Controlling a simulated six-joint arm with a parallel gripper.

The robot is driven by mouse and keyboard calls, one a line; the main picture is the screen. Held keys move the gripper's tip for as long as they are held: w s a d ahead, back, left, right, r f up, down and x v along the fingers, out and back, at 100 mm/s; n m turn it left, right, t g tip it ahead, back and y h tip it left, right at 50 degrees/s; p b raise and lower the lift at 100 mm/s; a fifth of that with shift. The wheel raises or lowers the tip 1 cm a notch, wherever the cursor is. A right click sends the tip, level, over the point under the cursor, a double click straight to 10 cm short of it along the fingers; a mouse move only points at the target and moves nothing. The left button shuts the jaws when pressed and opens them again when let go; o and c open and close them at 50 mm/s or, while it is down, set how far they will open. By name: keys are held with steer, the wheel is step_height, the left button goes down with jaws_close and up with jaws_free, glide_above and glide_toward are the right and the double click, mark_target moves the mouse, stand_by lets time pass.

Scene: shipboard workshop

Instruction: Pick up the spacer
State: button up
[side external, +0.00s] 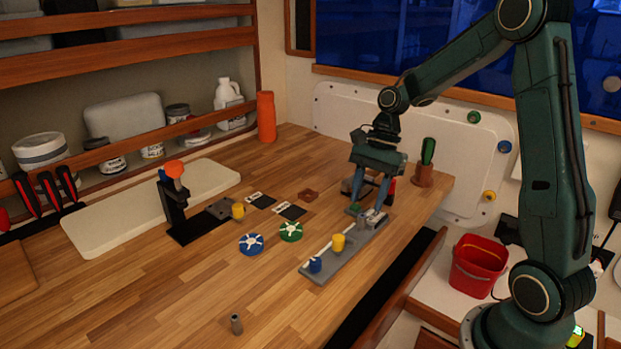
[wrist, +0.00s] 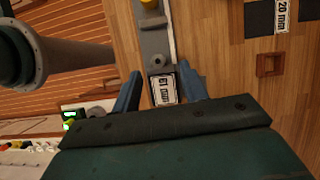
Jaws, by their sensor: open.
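Several small cylinders could be the spacer; I cannot tell which one the task means. A yellow cylinder (side external: 338,242) and a blue one (side external: 315,264) stand on the same rack. My gripper (side external: 366,209) is open and empty over the rack's far end.
Blue (side external: 251,244) and green (side external: 290,231) spoked discs lie left of the rack. A black stand with an orange top (side external: 173,170) and a yellow cylinder (side external: 238,210) are farther left.

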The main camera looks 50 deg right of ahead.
mark_target(364, 215)
steer(key=shift+x, duration=2.4)
steer(key=shift+s, duration=0.1)
jaws_close()
